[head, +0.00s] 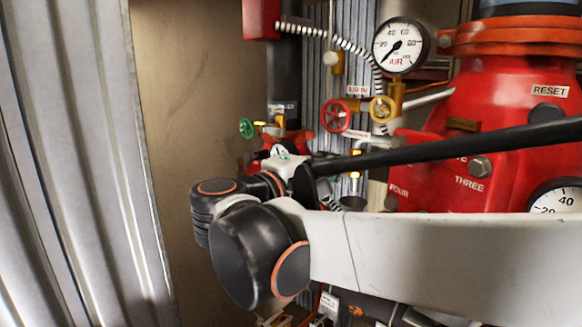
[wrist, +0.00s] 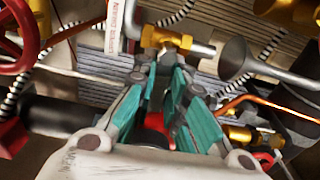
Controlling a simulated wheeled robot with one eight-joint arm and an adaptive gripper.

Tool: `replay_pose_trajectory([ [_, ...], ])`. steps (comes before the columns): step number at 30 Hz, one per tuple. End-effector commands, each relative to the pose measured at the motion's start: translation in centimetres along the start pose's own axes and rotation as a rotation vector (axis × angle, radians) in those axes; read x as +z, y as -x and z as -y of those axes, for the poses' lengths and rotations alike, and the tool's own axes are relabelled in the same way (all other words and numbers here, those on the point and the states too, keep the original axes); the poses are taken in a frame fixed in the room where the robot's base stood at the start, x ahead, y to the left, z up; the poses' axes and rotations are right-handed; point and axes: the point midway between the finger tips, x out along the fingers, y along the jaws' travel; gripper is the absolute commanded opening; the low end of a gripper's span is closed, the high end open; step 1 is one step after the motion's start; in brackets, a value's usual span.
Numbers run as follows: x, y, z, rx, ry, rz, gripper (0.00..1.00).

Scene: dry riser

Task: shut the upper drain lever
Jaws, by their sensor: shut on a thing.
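The brass drain valve (wrist: 168,40) is near the top middle of the wrist view, its metal spout pointing right at a grey funnel (wrist: 236,60). A grey lever (wrist: 151,88) reaches from the valve down between my fingers; it is partly hidden. My gripper (wrist: 160,78) has teal-padded fingers on both sides of this lever and is shut on it.
A red handwheel (head: 335,115), a yellow handwheel (head: 382,109) and an air gauge (head: 400,45) are above my wrist. A big red valve body (head: 480,130) stands right. A copper pipe (wrist: 270,100) runs right of my fingers. A corrugated panel (head: 75,160) stands left.

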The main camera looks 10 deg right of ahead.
Motion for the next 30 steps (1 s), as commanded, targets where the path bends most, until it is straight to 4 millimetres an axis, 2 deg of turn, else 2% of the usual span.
replay_pose_trajectory([
  [18, 0.03, 0.0, -0.05, -0.001, -0.044, 0.0, 0.0],
  [19, 0.03, 0.0, -0.05, -0.001, -0.044, 0.0, 0.14],
  [21, 0.03, 0.0, -0.06, -0.001, -0.044, 0.0, 0.3],
  [22, 0.03, 0.0, -0.06, -0.001, -0.044, 0.0, 0.33],
  [30, 0.02, 0.0, -0.09, -0.001, -0.043, 0.0, 0.33],
])
